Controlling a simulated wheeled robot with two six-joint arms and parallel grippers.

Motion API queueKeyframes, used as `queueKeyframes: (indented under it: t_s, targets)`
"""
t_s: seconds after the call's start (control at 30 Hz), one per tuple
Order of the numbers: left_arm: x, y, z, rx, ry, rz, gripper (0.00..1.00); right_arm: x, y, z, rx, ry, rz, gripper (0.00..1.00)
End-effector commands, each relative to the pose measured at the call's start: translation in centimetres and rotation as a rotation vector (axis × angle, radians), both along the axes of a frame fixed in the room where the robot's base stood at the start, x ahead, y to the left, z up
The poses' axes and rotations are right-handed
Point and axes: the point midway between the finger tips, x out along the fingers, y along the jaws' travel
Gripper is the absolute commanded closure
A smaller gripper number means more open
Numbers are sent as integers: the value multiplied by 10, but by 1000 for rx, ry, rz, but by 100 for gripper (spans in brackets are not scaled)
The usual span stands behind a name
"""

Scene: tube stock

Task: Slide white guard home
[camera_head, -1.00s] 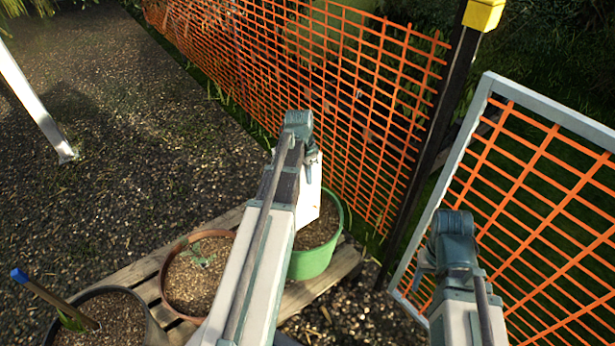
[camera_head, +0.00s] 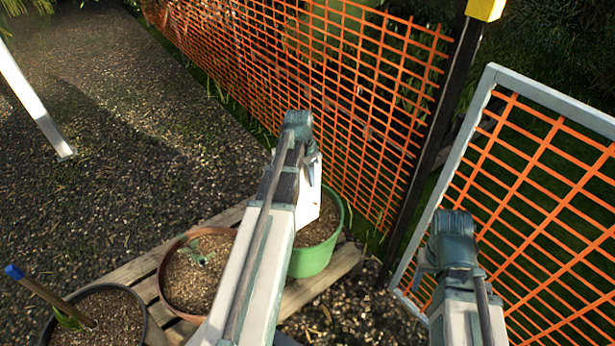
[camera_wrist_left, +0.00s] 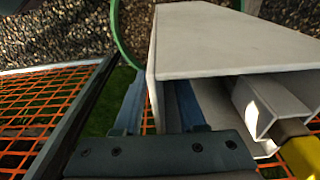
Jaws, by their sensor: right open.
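The white guard (camera_wrist_left: 235,45) fills the right of the left wrist view as a large pale, box-like sleeve, open towards the camera. In the head view its white side (camera_head: 311,195) shows beside my left arm, in front of the green pot (camera_head: 318,258). My left gripper (camera_wrist_left: 158,108) has one blue-grey finger outside the guard's left wall and one inside, pinching that wall.
A terracotta pot (camera_head: 196,275) and a dark pot (camera_head: 100,318) with a blue-tipped stake stand on a wooden pallet (camera_head: 320,288). Orange mesh fencing (camera_head: 300,75) runs behind. A framed mesh panel (camera_head: 540,190) stands close to my right arm.

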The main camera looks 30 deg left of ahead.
Motion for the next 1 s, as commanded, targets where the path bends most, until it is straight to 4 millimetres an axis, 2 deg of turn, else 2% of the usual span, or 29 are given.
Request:
queueKeyframes:
  t_s: [0.27,0.47,0.67,1.0]
  targets:
    - [0,0,1,0,0,0,60,0,0,1,0,0,0,43]
    - [-1,0,12,0,0,0,60,0,0,12,0,0,0,43]
    - [-4,1,35,0,0,0,60,0,0,35,0,0,0,43]
    - [-9,4,86,0,0,0,60,0,0,86,0,0,0,43]
